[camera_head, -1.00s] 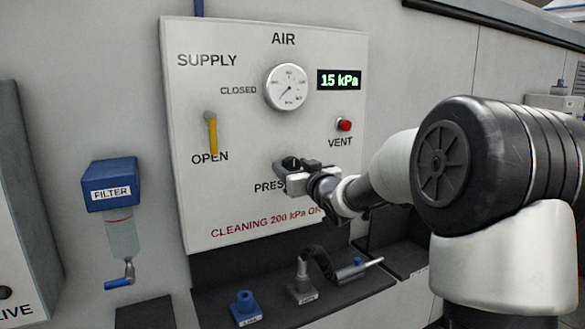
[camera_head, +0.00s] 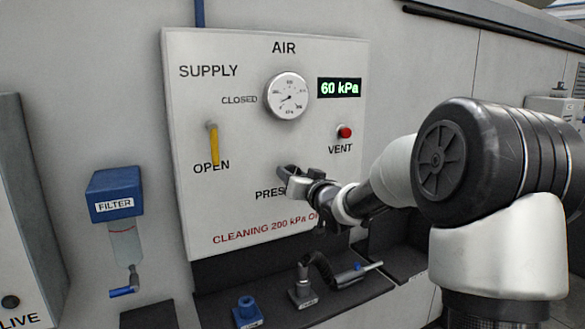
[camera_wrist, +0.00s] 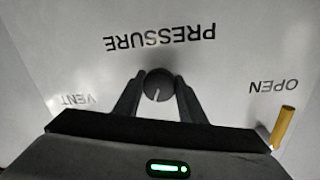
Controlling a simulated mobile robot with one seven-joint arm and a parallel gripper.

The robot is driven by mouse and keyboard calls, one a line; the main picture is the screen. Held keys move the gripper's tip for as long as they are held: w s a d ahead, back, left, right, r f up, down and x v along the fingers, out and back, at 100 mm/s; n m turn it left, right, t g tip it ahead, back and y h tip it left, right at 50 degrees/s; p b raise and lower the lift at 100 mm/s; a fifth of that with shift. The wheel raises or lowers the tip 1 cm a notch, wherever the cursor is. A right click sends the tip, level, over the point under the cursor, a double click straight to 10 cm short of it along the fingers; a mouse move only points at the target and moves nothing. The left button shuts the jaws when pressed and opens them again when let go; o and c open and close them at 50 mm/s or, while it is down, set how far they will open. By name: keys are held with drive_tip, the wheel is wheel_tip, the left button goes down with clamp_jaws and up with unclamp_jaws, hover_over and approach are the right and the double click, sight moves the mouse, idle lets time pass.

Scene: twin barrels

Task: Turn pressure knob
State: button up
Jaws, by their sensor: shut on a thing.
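The pressure knob (camera_wrist: 158,86) is a dark round knob with a white pointer line, on the white air panel (camera_head: 235,110) by the word PRESSURE. In the wrist view my gripper (camera_wrist: 158,88) has one finger on each side of it and is shut on it. In the head view my gripper (camera_head: 292,176) is at the panel and hides the knob and part of the PRESSURE label. The green display (camera_head: 339,87) reads 60 kPa. The round gauge (camera_head: 287,96) above has a dark needle.
A yellow supply lever (camera_head: 213,145) points down toward OPEN. The red vent button (camera_head: 344,132) is right of my gripper. A blue filter (camera_head: 115,193) hangs at left. A ledge below holds a blue fitting (camera_head: 246,308) and a hose with a nozzle (camera_head: 345,275).

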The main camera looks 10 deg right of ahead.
drive_tip(key=m+p, duration=0.6)
drive_tip(key=shift+d+r+g, duration=0.15)
drive_tip(key=shift+r+g, duration=0.1)
drive_tip(key=shift+g, duration=0.15)
drive_tip(key=m+p, duration=0.3)
drive_tip(key=shift+f+y, duration=0.15)
drive_tip(key=shift+y, duration=0.15)
drive_tip(key=shift+f+m+p, duration=0.1)
drive_tip(key=shift+m+p, duration=0.5)
drive_tip(key=shift+m, duration=0.1)
drive_tip(key=shift+f, duration=0.1)
drive_tip(key=o, duration=1)
drive_tip(key=shift+s, duration=0.15)
drive_tip(key=v, duration=1.7)
drive_tip(key=shift+s+d+r, duration=0.1)
drive_tip(key=shift+d+r, duration=0.05)
drive_tip(key=shift+r, duration=0.1)
